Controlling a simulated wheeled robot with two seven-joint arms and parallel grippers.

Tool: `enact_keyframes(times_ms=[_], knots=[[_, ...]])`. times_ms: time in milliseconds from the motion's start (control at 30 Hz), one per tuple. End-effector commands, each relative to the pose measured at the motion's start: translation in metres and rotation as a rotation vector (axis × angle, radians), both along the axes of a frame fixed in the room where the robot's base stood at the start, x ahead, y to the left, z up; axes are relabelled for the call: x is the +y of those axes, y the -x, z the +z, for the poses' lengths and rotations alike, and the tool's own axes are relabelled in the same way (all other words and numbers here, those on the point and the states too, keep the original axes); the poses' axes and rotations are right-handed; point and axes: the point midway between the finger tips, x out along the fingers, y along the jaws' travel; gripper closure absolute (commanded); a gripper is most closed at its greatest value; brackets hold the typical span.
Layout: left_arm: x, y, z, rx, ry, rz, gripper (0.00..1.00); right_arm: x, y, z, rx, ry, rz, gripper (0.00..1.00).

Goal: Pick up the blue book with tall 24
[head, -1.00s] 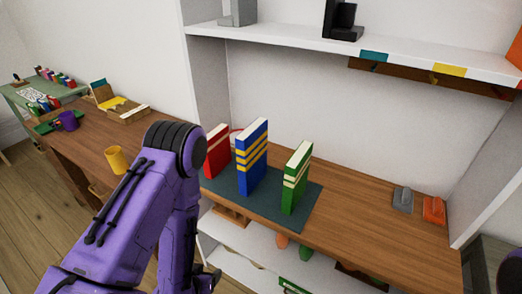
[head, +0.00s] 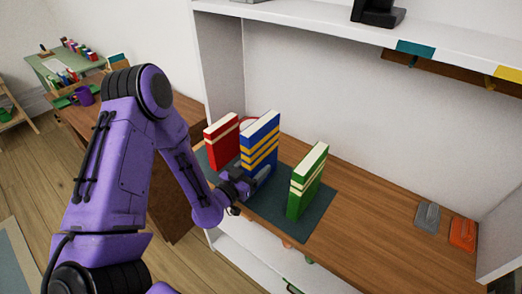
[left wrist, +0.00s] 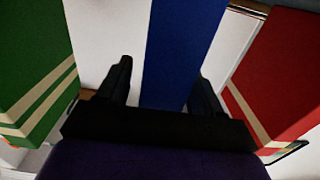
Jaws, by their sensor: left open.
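The blue book (head: 260,134) with yellow bands stands upright on a dark mat (head: 318,212), between a red book (head: 222,143) and a green book (head: 307,180). My left gripper (head: 258,181) is open at the lower part of the blue book. In the left wrist view the blue book (left wrist: 180,50) lies between the two dark fingers of my left gripper (left wrist: 162,92), with a gap on each side. The green book (left wrist: 35,70) is at the left there and the red book (left wrist: 275,75) at the right. My right gripper is not in view.
The mat lies on a wooden shelf board (head: 370,215) with clear room to the right. A white upper shelf (head: 340,22) overhangs the books.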

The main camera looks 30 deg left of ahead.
Motion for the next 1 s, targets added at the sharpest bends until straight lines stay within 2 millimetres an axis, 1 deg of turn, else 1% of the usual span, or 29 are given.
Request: enact_keyframes(times_ms=[33,100,200,333,367,400,467,500,533,567,867,1000], knots=[[-0.001,-0.007,0.003,0.000,-0.001,0.000,0.34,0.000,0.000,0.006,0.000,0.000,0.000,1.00],[-0.001,-0.015,0.003,0.000,-0.001,0.000,0.34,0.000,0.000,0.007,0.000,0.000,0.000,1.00],[-0.001,-0.018,0.001,0.001,0.001,0.002,0.34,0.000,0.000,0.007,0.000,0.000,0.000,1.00],[-0.001,-0.018,0.000,0.001,0.001,0.002,0.34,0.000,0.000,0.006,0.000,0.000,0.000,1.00],[-0.001,-0.018,0.000,0.001,0.001,0.002,0.41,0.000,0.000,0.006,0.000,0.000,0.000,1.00],[-0.001,-0.018,0.000,0.001,0.001,0.002,0.54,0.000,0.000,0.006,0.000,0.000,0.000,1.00],[-0.001,-0.017,0.000,0.001,0.000,0.002,0.73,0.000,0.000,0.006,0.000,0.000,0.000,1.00],[-0.001,-0.017,0.000,0.001,0.000,0.002,0.86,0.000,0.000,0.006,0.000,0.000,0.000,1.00],[-0.001,-0.017,0.000,0.001,0.000,0.002,0.96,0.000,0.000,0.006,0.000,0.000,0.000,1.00],[-0.001,-0.017,0.000,0.001,0.000,0.002,1.00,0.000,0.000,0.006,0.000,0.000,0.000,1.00],[-0.001,-0.018,0.003,-0.003,0.001,0.003,1.00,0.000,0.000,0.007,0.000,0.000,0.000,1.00],[-0.001,-0.018,0.011,-0.004,0.001,0.002,1.00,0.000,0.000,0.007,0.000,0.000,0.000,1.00]])
